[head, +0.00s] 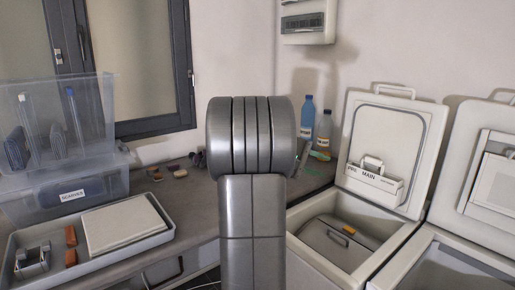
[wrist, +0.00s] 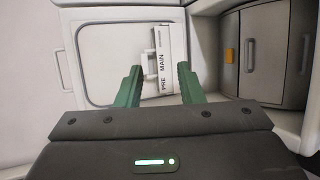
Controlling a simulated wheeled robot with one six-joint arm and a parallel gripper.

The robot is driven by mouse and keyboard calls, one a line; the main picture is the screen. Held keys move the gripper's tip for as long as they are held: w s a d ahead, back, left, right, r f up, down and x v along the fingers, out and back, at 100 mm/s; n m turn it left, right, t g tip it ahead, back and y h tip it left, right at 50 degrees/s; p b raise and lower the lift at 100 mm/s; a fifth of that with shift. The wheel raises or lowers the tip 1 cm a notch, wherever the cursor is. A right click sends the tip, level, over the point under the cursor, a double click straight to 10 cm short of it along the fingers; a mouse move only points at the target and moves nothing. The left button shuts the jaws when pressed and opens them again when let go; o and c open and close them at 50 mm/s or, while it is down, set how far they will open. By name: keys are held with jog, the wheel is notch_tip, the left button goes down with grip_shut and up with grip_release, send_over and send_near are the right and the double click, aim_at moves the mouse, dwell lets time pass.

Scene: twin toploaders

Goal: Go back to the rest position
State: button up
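My gripper (wrist: 159,72) shows in the wrist view with its two green fingers apart and nothing between them. Beyond the fingertips is the raised lid (wrist: 100,62) of the nearer toploader, with its white drawer (wrist: 168,60) marked PRE and MAIN. The fingertips overlap this drawer in the picture, but I see no contact. In the head view my arm fills the middle and hides most of the gripper. The same lid (head: 378,125) stands open there, with the drawer (head: 374,187) on its inner side.
The nearer toploader's tub (head: 307,253) is open, with a grey lidded compartment (head: 335,240) inside. A second open toploader lid (head: 472,165) stands at the right. Bottles (head: 307,117) stand on the counter behind my arm. A tray (head: 130,255) and a clear SCARVES box (head: 75,197) are at left.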

notch_tip(320, 180, down, 6)
jog(key=s+a+h+b, duration=0.1)
jog(key=s+a+b, duration=0.1)
jog(key=b, duration=0.2)
jog(key=shift+a+r+t+b, duration=0.25)
jog(key=shift+t+b, duration=0.1)
jog(key=shift+t, duration=0.05)
